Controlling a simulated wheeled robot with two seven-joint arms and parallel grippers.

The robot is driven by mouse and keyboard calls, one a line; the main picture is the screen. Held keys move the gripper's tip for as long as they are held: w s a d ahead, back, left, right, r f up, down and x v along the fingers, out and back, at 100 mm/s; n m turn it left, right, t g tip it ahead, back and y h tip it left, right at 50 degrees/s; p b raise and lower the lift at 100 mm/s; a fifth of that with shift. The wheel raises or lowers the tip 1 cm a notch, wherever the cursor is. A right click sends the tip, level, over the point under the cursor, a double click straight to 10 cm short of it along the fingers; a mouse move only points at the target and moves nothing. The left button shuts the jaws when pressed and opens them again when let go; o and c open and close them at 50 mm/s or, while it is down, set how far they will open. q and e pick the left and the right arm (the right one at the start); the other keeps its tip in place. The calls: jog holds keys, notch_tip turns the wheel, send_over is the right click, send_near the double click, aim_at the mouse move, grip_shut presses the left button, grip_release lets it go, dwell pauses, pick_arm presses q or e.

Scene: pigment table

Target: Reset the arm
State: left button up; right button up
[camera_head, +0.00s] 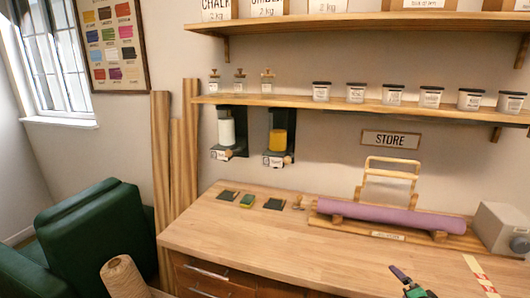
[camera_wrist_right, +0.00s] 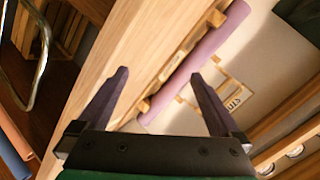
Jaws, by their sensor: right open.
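My right gripper (camera_head: 408,280) shows at the lower right of the head view, over the front part of the wooden table (camera_head: 235,240). In the right wrist view the right gripper (camera_wrist_right: 160,88) has its two dark fingers wide apart with nothing between them. Beyond the fingers lie the table edge and a purple roll (camera_wrist_right: 200,55). The purple roll (camera_head: 390,217) also rests on a wooden cradle in the head view, behind the gripper and apart from it. My left gripper is in neither view.
A grey box (camera_head: 499,228) stands at the right. Shelves with jars (camera_head: 356,92) hang above. A green armchair (camera_head: 95,240) and a twine spool (camera_head: 122,275) stand left. The table's front left is clear.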

jog(key=s+a+f+n+g+y, duration=0.1)
jog(key=s+a+f+n+g, duration=0.15)
jog(key=s+a+n, duration=0.4)
jog(key=s+a+f+n+g+y, duration=0.1)
jog(key=s+a+n+g, duration=0.25)
jog(key=s, duration=0.55)
jog(key=s+a+f+n+g+y, duration=0.1)
jog(key=s+a+f+n+g, duration=0.1)
jog(key=s+a+n, duration=0.5)
jog(key=s+d+f+g+b, duration=0.1)
jog(key=s+f, duration=0.1)
jog(key=f, duration=1.1)
jog(key=s+d+f+g+b, duration=0.1)
jog(key=s+f, duration=0.1)
jog(key=f, duration=1.1)
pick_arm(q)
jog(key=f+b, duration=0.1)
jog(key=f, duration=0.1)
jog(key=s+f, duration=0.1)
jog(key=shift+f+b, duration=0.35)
pick_arm(e)
jog(key=s+d+f+g, duration=0.1)
jog(key=s+d+f, duration=0.1)
jog(key=s+f, duration=1.3)
jog(key=shift+s+d+f+h, duration=0.2)
jog(key=shift+s+d+h, duration=0.1)
jog(key=shift+s, duration=0.5)
